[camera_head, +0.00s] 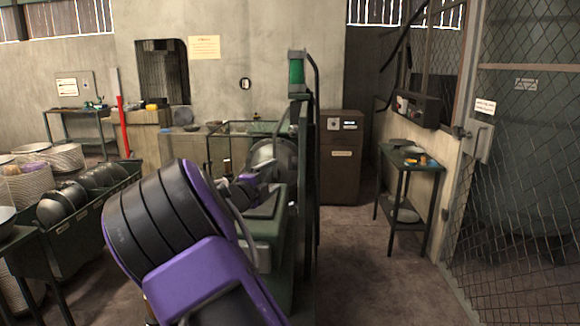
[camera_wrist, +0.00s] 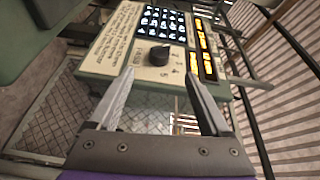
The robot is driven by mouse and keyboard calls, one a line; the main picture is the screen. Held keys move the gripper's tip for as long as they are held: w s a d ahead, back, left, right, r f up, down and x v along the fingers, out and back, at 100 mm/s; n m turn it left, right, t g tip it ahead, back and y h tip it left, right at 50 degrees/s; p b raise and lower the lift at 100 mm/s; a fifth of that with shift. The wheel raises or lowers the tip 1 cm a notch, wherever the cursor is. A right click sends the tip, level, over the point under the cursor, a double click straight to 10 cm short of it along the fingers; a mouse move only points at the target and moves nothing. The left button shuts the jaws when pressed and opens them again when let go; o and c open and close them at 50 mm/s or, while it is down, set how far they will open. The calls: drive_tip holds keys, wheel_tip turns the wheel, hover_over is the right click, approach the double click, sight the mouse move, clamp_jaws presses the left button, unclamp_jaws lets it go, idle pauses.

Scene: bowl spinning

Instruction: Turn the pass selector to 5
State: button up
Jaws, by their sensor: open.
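The pass selector is a round black knob (camera_wrist: 159,55) on a cream control panel (camera_wrist: 118,62) in the wrist view. Small printed marks surround the knob; its exact setting is too small to read for certain. My gripper (camera_wrist: 159,76) is open and empty. Its two grey fingers point toward the panel, one left and one right of the knob in the picture. The fingertips appear short of the knob and do not visibly touch it. In the head view my purple and black arm hides the panel and knob.
A dark screen with white symbols (camera_wrist: 163,22) sits above the knob, and lit orange displays (camera_wrist: 203,50) are to its right. In the head view, a green crate of dark bowls (camera_head: 75,215) stands left and a small side table (camera_head: 408,160) stands right.

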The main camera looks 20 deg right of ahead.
sight(290, 168)
drive_tip(key=x, duration=1.1)
drive_tip(key=shift+w+d+f+p, duration=0.15)
drive_tip(key=shift+w+d+p, duration=0.1)
drive_tip(key=shift+p, duration=0.05)
drive_tip(key=shift+c, duration=0.2)
clamp_jaws()
drive_tip(key=f+b, duration=0.1)
drive_tip(key=b, duration=0.1)
drive_tip(key=shift+b, duration=0.4)
drive_tip(key=t+h+b, duration=0.1)
drive_tip(key=b, duration=0.1)
drive_tip(key=shift+f+m+b, duration=0.1)
drive_tip(key=shift+m+b, duration=0.2)
drive_tip(key=shift+m, duration=0.1)
drive_tip(key=shift+m+t+h+b, duration=0.55)
drive_tip(key=shift+h+b, duration=0.35)
drive_tip(key=shift+b, duration=0.35)
drive_tip(key=shift+r+m+t+h+b, duration=0.2)
drive_tip(key=shift+m+t+h+b, duration=0.25)
drive_tip(key=shift+h, duration=0.45)
drive_tip(key=shift+m, duration=0.3)
